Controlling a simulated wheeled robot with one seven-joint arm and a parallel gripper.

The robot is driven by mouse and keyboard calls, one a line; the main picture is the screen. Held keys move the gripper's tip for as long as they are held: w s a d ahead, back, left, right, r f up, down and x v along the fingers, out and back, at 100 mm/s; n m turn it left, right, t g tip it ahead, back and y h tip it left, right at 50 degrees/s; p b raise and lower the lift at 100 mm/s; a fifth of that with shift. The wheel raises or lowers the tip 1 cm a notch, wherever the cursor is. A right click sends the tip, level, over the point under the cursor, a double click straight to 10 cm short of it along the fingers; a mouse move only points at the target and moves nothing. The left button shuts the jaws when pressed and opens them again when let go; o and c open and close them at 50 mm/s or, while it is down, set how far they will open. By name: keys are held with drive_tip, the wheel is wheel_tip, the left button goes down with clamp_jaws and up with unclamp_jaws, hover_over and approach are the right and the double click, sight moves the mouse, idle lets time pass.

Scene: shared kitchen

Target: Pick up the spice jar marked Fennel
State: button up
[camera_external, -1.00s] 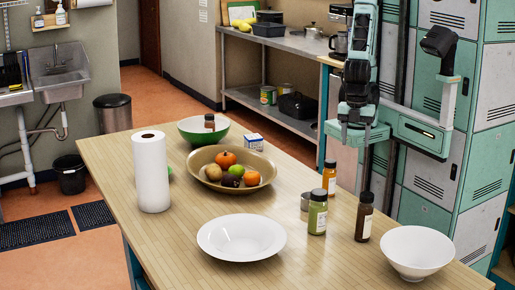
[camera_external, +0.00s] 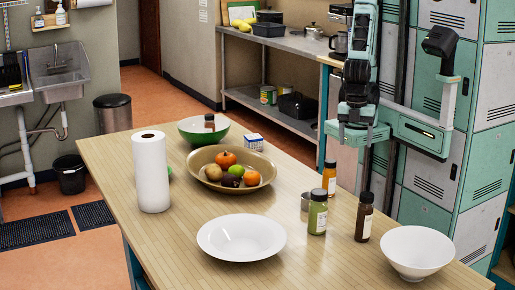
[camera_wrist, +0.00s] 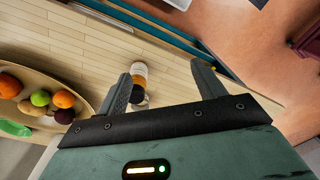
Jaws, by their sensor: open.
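Several spice jars show, and no label is readable, so I cannot tell which is Fennel. An orange-yellow jar (camera_external: 329,178), a green jar (camera_external: 317,216) and a dark brown jar (camera_external: 364,220) stand upright at the table's right side. A small dark-red jar (camera_external: 209,121) shows at the green bowl. My gripper (camera_external: 356,138) is open and empty, raised beyond the table's right edge. In the wrist view, its fingers (camera_wrist: 160,76) are spread.
A metal tin (camera_external: 305,202) stands close to the jars. A fruit bowl (camera_external: 202,180), a white plate (camera_external: 218,248), a white bowl (camera_external: 418,248) and a paper towel roll (camera_external: 151,172) are on the table. Bare wood lies between the plate and jars.

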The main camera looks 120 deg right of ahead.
drive_tip(key=w+a+f+m+t+y+p, duration=0.1)
drive_tip(key=w+a+f+t+y, duration=0.15)
drive_tip(key=w+a, duration=0.3)
drive_tip(key=w+a+f+m+t+y, duration=0.2)
drive_tip(key=w+a+t, duration=0.1)
drive_tip(key=w+a, duration=0.3)
drive_tip(key=w+r+t+y+p, duration=0.25)
drive_tip(key=w+r+t, duration=0.35)
drive_tip(key=t, duration=0.5)
drive_tip(key=b, duration=0.9)
approach(319, 199)
drive_tip(key=shift+w+d+f+n+g+y, duration=0.2)
drive_tip(key=shift+w+d+f, duration=0.1)
drive_tip(key=shift+f, duration=0.1)
drive_tip(key=shift+w+d+f+n+g+y, duration=0.1)
drive_tip(key=shift+w+d+f+n, duration=0.15)
drive_tip(key=shift+f, duration=0.2)
drive_tip(key=shift+r+p+x, duration=0.2)
drive_tip(key=shift+p+x, duration=0.65)
drive_tip(key=shift+x, duration=1.05)
drive_tip(key=shift+r+p+x, duration=0.2)
drive_tip(key=shift+p+x, duration=0.6)
drive_tip(key=shift+x, duration=1.1)
drive_tip(key=c, duration=1.2)
